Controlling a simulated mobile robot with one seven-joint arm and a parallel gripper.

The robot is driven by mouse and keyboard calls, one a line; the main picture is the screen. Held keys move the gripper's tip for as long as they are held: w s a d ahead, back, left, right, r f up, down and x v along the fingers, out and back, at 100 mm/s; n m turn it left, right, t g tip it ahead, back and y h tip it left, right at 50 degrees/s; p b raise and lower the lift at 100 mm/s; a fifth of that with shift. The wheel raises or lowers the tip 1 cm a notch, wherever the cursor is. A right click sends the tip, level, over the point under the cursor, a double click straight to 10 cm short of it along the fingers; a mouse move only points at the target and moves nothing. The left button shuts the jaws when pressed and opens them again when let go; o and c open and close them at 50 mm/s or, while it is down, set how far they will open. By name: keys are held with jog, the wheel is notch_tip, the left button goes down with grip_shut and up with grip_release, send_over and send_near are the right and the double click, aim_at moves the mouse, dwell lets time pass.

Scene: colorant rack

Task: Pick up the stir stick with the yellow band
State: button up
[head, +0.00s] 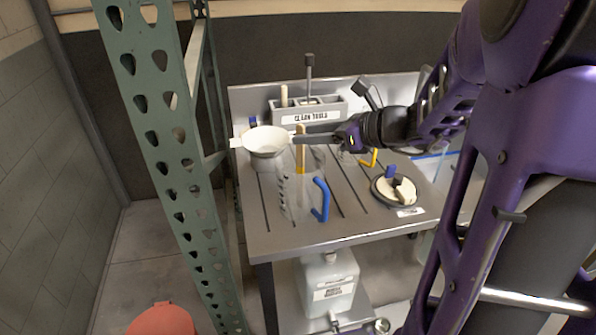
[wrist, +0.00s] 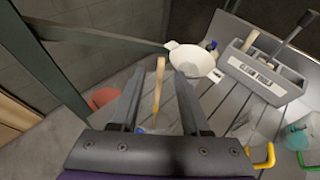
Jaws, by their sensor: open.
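A wooden stir stick (head: 300,147) stands upright in a clear jug with a blue handle (head: 321,199) on the grey table. My gripper (head: 303,138) reaches in from the right, level with the upper stick. In the wrist view my gripper (wrist: 159,88) is open, its fingers left and right of the stick. I see no clear contact. The jug's body is mostly transparent and hard to see.
A white funnel-like bowl (head: 265,143) is close behind the stick. A grey labelled tool caddy (head: 331,114) holds other tools at the back. A yellow-handled jug (head: 373,157) and a round dish (head: 381,194) are to the right. A green perforated post (head: 160,130) rises at the left.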

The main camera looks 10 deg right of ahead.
jog(key=x, duration=0.3)
jog(key=shift+f+b, duration=0.1)
jog(key=shift+b, duration=0.3)
grip_shut()
dwell(1.0)
